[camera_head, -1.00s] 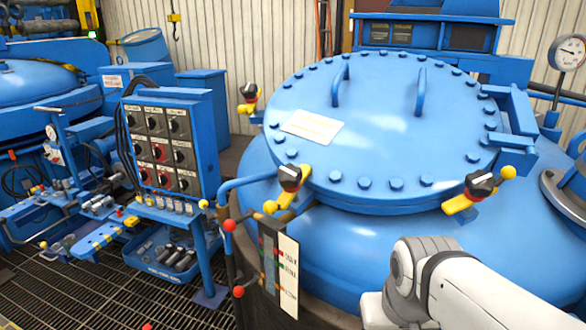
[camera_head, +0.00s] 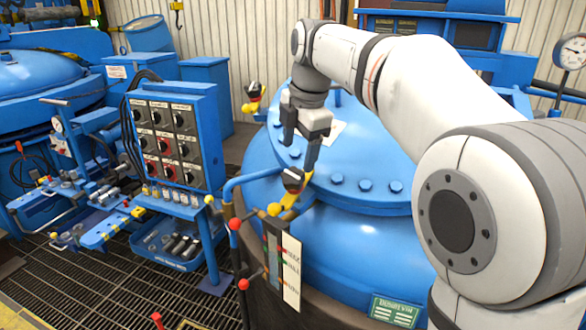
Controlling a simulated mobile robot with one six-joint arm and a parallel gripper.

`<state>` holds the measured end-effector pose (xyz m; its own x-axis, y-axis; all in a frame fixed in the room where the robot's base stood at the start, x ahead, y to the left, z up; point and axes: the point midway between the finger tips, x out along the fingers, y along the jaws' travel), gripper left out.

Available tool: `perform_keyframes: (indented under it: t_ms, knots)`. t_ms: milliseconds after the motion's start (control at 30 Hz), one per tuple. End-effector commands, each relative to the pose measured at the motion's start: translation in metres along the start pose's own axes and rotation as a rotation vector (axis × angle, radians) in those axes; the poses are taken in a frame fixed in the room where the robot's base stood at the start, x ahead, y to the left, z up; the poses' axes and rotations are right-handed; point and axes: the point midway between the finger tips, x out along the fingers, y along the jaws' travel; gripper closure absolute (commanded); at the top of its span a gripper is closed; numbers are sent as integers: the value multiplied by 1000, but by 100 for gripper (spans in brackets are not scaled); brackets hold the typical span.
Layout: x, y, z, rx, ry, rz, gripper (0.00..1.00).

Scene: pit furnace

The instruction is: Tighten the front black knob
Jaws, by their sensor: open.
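The front black knob (camera_head: 294,179) sits on a yellow clamp at the front left edge of the round blue lid (camera_head: 365,190). My gripper (camera_head: 299,156) is open and points down just above this knob, with its fingers apart and nothing between them. The fingertips look close to the knob's top; whether they touch it cannot be told from this view. Another black knob with a yellow clamp (camera_head: 252,92) is at the lid's back left. My arm covers much of the lid, including its right side.
A blue control panel (camera_head: 168,138) with several dials stands to the left. A blue bent pipe and red balls (camera_head: 234,224) stand just left of the front knob. A pressure gauge (camera_head: 570,52) is at the far right. Grating floor (camera_head: 105,270) lies at the lower left.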

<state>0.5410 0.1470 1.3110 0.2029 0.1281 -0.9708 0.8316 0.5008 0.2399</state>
Motion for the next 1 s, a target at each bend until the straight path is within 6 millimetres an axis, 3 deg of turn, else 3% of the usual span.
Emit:
perform_keyframes:
  t_ms: [133, 533, 900, 1000]
  knots:
    - [11, 3, -1, -29, 3, -3, 31]
    - [68, 2, 0, -25, 2, -2, 31]
    - [76, 2, 0, -24, 1, 0, 31]
    - [76, 2, 0, -23, 1, 0, 39]
